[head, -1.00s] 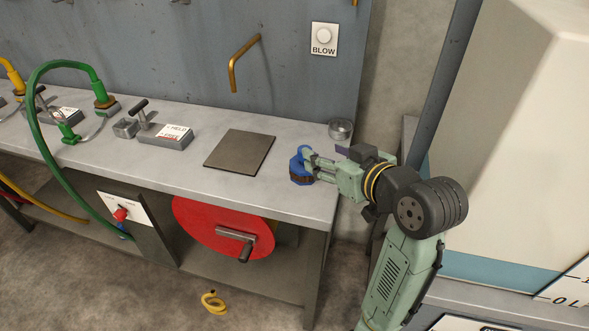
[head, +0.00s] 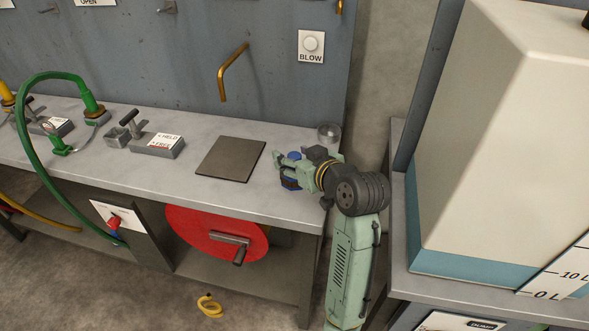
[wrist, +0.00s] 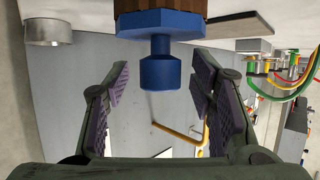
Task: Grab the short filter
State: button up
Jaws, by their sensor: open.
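A short filter with a blue cap and brown ribbed body (head: 293,155) stands on the bench near its right end. My gripper's fingers partly hide it in the head view. In the wrist view, the filter's blue flange and round knob (wrist: 160,72) hang from the top of the picture, and its brown body is cut off by the edge. My gripper (head: 279,166) reaches across the filter from the right. In the wrist view, my gripper (wrist: 160,82) is open, with one finger on each side of the knob and a visible gap on both sides.
A dark square plate (head: 231,159) lies to the left. A bent brass pipe (head: 229,72) sticks out from the back panel. A large tank (head: 490,150) stands at right.

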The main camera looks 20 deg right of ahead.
jog(key=shift+c, duration=0.6)
grip_shut()
